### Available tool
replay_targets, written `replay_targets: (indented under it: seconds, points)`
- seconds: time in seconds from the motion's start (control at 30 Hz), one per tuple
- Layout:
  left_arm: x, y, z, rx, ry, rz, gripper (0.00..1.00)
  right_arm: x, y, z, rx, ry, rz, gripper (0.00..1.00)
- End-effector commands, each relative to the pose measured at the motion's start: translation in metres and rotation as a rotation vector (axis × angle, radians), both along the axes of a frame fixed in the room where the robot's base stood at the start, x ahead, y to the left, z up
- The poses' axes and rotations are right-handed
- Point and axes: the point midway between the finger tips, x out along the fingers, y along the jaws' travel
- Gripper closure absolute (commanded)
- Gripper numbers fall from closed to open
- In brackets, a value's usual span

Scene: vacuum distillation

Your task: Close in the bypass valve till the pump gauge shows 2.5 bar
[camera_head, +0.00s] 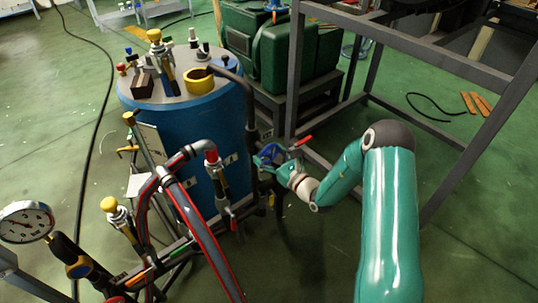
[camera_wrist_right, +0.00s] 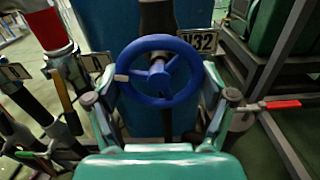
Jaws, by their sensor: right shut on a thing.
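A blue handwheel valve (camera_wrist_right: 158,71) sits on a dark vertical pipe, in the middle of the right wrist view. In the head view the blue wheel (camera_head: 268,155) shows small and partly hidden by my right gripper (camera_head: 272,163). In the right wrist view my right gripper (camera_wrist_right: 160,95) has its fingers on either side of the wheel, shut on its rim. A round pressure gauge (camera_head: 26,222) with a white dial stands at the lower left of the head view; its reading is too small to tell. My left gripper is not in view.
A blue drum (camera_head: 190,125) stands behind the pipes. Red-striped hoses (camera_head: 200,225) and yellow-capped valves (camera_head: 117,212) crowd the left. A red lever (camera_wrist_right: 282,104) is right of the wheel. A grey metal frame (camera_head: 297,75) stands behind; green floor is open at right.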

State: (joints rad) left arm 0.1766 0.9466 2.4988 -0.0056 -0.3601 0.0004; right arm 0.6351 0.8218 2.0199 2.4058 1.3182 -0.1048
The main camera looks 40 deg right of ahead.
Motion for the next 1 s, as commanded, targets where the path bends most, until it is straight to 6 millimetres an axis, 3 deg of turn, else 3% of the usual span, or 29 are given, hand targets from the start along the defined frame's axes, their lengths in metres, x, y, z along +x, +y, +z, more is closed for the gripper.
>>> replay_targets:
  seconds: [0.3,0.33,0.4,0.8,1.0]
  points:
    - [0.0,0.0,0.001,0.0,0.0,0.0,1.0,0.0,0.0,0.0,0.039,0.002,0.001,0.53]
    - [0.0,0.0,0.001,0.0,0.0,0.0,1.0,0.0,0.0,0.0,0.039,0.002,0.001,0.13]
    - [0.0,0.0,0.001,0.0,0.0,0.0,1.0,0.0,0.0,0.0,0.039,0.002,0.001,0.02]
    - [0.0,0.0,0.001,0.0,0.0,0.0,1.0,-0.002,0.0,0.0,0.039,0.003,0.0,0.0]
    - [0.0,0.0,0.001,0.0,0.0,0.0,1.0,-0.022,-0.003,-0.001,0.04,0.005,-0.002,0.0]
